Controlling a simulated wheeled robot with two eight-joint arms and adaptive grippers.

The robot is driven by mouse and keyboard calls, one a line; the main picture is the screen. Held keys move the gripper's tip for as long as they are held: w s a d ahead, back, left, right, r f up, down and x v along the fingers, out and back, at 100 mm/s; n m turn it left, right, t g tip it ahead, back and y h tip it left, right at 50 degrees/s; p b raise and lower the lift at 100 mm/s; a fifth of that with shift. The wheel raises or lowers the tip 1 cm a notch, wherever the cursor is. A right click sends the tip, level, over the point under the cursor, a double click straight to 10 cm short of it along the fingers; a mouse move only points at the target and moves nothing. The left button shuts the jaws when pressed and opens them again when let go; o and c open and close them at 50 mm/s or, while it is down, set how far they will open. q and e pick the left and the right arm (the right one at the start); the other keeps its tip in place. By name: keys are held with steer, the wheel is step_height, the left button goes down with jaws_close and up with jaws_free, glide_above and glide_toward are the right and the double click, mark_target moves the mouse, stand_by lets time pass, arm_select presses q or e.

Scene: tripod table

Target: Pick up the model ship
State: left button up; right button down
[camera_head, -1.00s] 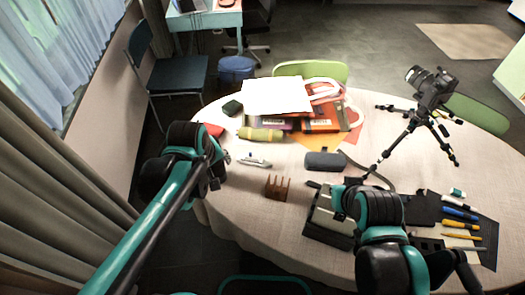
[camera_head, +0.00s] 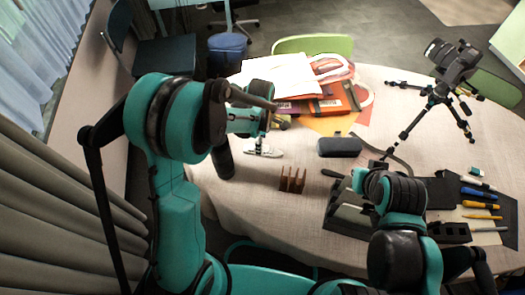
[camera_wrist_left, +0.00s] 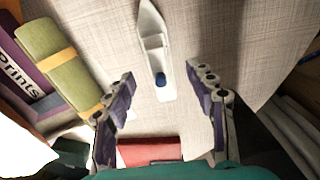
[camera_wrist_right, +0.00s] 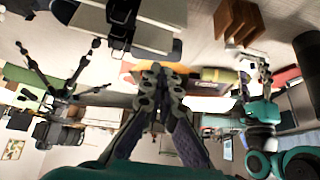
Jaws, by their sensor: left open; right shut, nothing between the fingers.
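The model ship (camera_head: 262,151) is a small white boat lying on the round table's pale cloth. In the left wrist view it (camera_wrist_left: 153,42) points away from me, with a dark blue part near its rear. My left gripper (camera_wrist_left: 160,76) is open above the table, one finger on each side of the ship's rear part, and it is not closed on it. In the head view my left arm hides most of that gripper. My right gripper (camera_wrist_right: 163,72) is shut and empty, over the right part of the table, away from the ship.
A green-yellow roll (camera_wrist_left: 55,65) lies left of the ship in the left wrist view, beside books. A brown pronged block (camera_head: 292,180) and a dark case (camera_head: 340,147) stand nearby. A camera tripod (camera_head: 440,95) and a pen mat (camera_head: 505,215) are at the right.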

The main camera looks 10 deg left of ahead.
arm_select(q)
step_height(320, 180, down, 5)
steer(key=shift+d+r+b, duration=0.15)
steer(key=shift+r+b, duration=0.05)
steer(key=shift+b, duration=0.9)
steer(key=shift+r, duration=0.1)
jaws_close()
